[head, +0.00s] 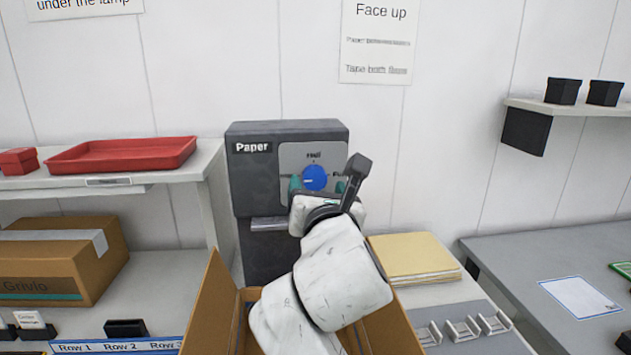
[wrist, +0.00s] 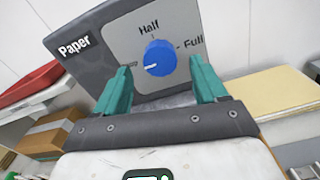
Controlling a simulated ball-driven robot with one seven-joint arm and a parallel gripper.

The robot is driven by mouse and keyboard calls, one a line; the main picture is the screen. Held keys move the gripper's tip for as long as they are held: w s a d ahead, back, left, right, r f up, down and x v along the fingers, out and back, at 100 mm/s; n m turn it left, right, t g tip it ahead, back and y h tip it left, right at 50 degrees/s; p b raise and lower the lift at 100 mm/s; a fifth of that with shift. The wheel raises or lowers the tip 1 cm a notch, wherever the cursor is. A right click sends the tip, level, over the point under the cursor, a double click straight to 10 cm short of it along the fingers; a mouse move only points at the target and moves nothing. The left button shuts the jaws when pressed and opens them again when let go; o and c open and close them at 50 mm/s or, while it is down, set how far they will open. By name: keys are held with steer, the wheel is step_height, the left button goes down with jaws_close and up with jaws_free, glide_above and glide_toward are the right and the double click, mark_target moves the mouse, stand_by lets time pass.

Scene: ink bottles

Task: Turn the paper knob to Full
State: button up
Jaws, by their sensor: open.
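The blue paper knob (head: 315,178) sits on a light grey plate on the front of the dark grey Paper machine (head: 262,180). In the wrist view the knob (wrist: 160,58) shows a white pointer line towards its left side, away from the Half mark above and the Full mark (wrist: 194,43) at right. My gripper (wrist: 160,82) is open, with one teal finger on each side of the knob and a gap to it.
An open cardboard box (head: 205,310) stands below my arm. A stack of tan folders (head: 412,257) lies to the right of the machine. A red tray (head: 122,155) rests on the left shelf. A grey table (head: 550,265) stands at right.

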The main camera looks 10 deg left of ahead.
mark_target(315, 181)
steer(key=shift+x, duration=1.65)
steer(key=shift+c, duration=0.2)
steer(key=c, duration=1)
